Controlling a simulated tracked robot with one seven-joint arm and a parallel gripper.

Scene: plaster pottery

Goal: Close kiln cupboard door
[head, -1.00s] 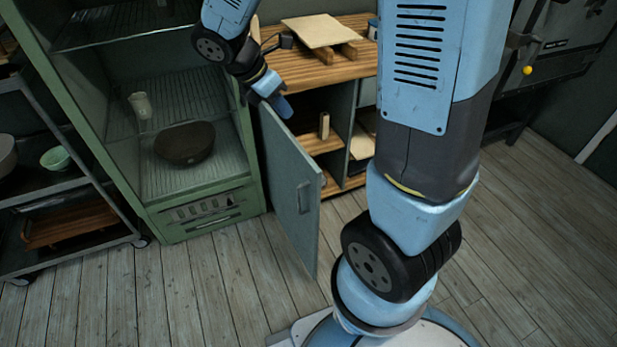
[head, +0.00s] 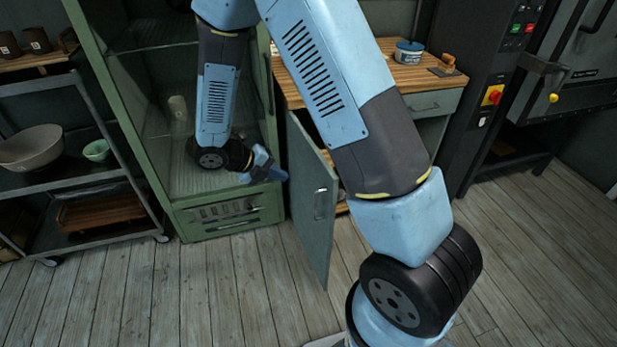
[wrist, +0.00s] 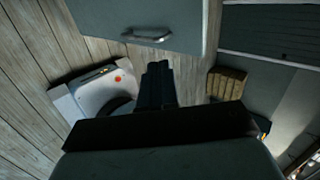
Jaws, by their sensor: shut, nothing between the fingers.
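The cupboard door (head: 312,205) is a flat grey-green panel with a bar handle (head: 321,204). It stands open, swung out from the wooden-topped cupboard (head: 440,101). In the wrist view the door (wrist: 135,12) fills the top, with its handle (wrist: 148,36) just beyond my fingers. My gripper (head: 281,176) is shut and empty, low at the door's left side in the head view. Its dark shut fingers (wrist: 157,72) point towards the door in the wrist view. I cannot tell whether they touch it. My arm hides much of the cupboard's opening.
A green glass-fronted cabinet (head: 225,228) stands close to the left, behind my forearm. A metal trolley (head: 95,185) with bowls is farther left. The black kiln unit (head: 483,75) stands to the right. The plank floor (head: 230,295) in front is clear.

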